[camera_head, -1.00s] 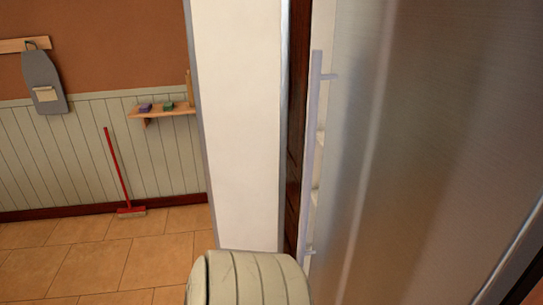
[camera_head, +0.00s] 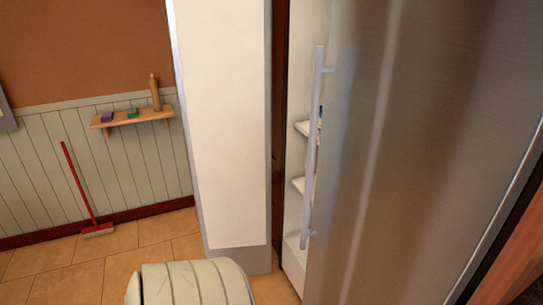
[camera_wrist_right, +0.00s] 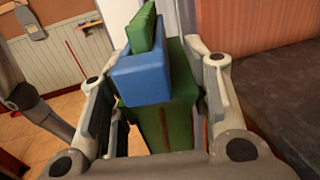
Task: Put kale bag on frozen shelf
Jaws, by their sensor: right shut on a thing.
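My right gripper (camera_wrist_right: 162,112) is shut on a green and blue package, which I take to be the kale bag (camera_wrist_right: 170,125). It has a green body, a blue block above it and a green top piece. In the head view a tall stainless fridge door (camera_head: 420,130) with a long vertical handle (camera_head: 314,150) stands ajar. Through the gap I see white shelves (camera_head: 298,186) inside; which one is the frozen shelf I cannot tell. Most of the interior is hidden behind the door. Neither gripper nor the bag shows in the head view.
A white panel (camera_head: 222,120) stands left of the fridge gap. A red broom (camera_head: 80,190) leans on the left wall below a small wooden shelf (camera_head: 132,118). Tiled floor (camera_head: 60,270) is free at lower left. A dark grey surface (camera_wrist_right: 270,100) lies right of my right gripper.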

